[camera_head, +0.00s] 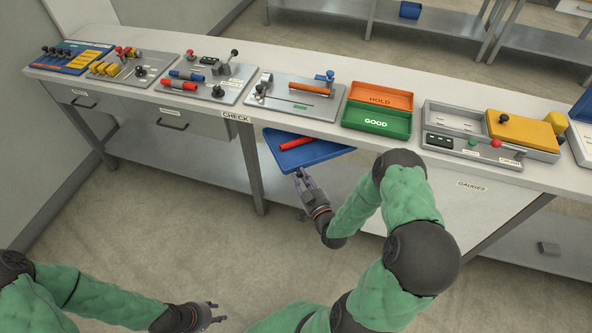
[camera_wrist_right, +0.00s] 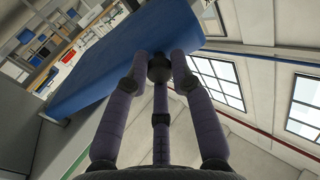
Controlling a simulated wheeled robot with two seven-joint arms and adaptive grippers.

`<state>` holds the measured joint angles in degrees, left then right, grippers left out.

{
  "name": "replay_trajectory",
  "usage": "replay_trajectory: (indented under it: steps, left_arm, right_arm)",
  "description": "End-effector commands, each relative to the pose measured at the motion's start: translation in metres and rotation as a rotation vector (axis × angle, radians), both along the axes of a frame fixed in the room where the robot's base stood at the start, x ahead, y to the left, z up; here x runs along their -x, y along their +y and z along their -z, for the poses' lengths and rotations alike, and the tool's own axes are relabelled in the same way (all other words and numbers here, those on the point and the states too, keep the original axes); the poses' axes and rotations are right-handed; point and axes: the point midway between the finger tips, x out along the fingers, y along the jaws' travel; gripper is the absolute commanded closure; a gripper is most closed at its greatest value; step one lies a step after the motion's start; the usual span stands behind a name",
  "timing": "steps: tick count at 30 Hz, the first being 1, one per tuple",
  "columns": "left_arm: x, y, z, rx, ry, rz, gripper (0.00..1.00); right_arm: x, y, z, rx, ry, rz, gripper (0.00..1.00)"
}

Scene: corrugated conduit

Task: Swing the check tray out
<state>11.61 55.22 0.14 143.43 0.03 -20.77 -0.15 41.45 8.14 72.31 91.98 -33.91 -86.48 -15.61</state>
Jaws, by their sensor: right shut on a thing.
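The blue check tray (camera_head: 318,157) sticks out at an angle from under the front edge of the bench, right of the CHECK label (camera_head: 233,117). A red tube (camera_head: 296,143) lies on it. My right gripper (camera_head: 300,176) is at the tray's near edge. In the right wrist view its fingers are closed around a dark round knob (camera_wrist_right: 159,67) at the edge of the blue tray (camera_wrist_right: 125,58). The knob is hidden by the fingers in the head view. My left gripper (camera_head: 219,312) hangs low over the floor, empty, with its fingers apart.
Above the tray on the bench (camera_head: 235,102) stand an orange HOLD bin (camera_head: 382,98) and a green GOOD bin (camera_head: 375,121). A gauge fixture (camera_head: 455,115) is at right, and several tool boards are at left. Open floor lies in front of the bench.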

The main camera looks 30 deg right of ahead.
Motion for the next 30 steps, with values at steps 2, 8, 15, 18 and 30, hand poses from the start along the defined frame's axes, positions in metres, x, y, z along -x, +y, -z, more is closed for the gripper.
replay_trajectory:
  steps: [2,8,15,18,30]
  left_arm:
    - [0.0,0.0,0.002,0.0,0.0,0.0,0.6]
    - [0.0,0.0,0.005,0.0,0.0,0.0,0.6]
    - [0.0,0.0,0.009,0.0,0.0,0.0,0.6]
    - [0.0,0.0,0.01,0.0,0.0,0.0,0.6]
    - [0.0,0.0,0.016,0.0,0.0,0.0,0.6]
  right_arm:
    - [0.013,-0.004,0.002,0.0,0.004,-0.032,1.0]
    - [0.039,-0.008,0.002,0.002,0.003,-0.132,1.0]
    - [0.07,-0.016,0.002,0.0,0.004,-0.252,1.0]
    - [0.083,-0.021,0.002,0.001,0.004,-0.302,1.0]
    - [0.13,-0.044,0.002,0.002,0.005,-0.505,1.0]
